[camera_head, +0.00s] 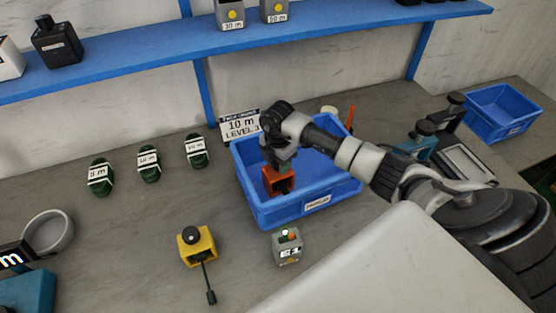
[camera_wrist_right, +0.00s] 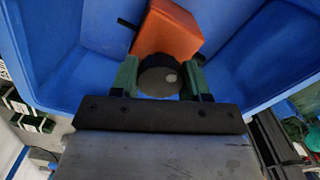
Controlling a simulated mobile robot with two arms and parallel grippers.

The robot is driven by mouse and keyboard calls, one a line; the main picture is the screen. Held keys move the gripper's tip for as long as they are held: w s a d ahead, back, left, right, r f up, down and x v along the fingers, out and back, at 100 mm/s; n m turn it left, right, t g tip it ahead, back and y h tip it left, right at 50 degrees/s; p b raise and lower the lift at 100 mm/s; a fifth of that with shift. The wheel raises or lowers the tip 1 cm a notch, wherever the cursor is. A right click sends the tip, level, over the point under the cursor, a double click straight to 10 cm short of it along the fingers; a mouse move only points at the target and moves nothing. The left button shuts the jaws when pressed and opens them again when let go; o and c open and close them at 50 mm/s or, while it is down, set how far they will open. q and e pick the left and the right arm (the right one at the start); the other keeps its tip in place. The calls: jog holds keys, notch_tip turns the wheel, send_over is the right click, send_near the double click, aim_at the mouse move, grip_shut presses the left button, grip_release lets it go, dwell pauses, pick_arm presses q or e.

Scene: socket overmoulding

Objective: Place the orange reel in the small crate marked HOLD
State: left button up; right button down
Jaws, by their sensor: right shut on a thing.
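The orange reel (camera_head: 279,181) is a boxy orange body with a dark round knob. It is inside or just above the larger blue crate (camera_head: 283,213), whose front label is too small to read surely. My right gripper (camera_head: 277,160) reaches down over that crate. In the right wrist view its green-tipped fingers (camera_wrist_right: 158,80) are shut on the knob of the orange reel (camera_wrist_right: 168,30), with blue crate walls around. I cannot tell whether the reel touches the crate floor. A smaller blue crate (camera_head: 503,112) stands at the far right; its label is unreadable. My left gripper is not in view.
A yellow box with a dark knob (camera_head: 197,246) and a grey box (camera_head: 287,247) stand in front of the larger crate. Several green coils (camera_head: 148,163) lie to its left. Dark equipment (camera_head: 450,145) stands between the crates. A blue shelf (camera_head: 150,70) runs above.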

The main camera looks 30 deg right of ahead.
jog(key=shift+f, duration=0.15)
jog(key=c, duration=0.8)
grip_release()
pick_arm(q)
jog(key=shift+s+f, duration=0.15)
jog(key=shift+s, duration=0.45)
pick_arm(e)
jog(key=shift+o, duration=1.3)
jog(key=shift+r, duration=0.2)
pick_arm(q)
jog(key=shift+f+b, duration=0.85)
jog(key=shift+b, duration=0.1)
pick_arm(e)
notch_tip(320, 180, up, 12)
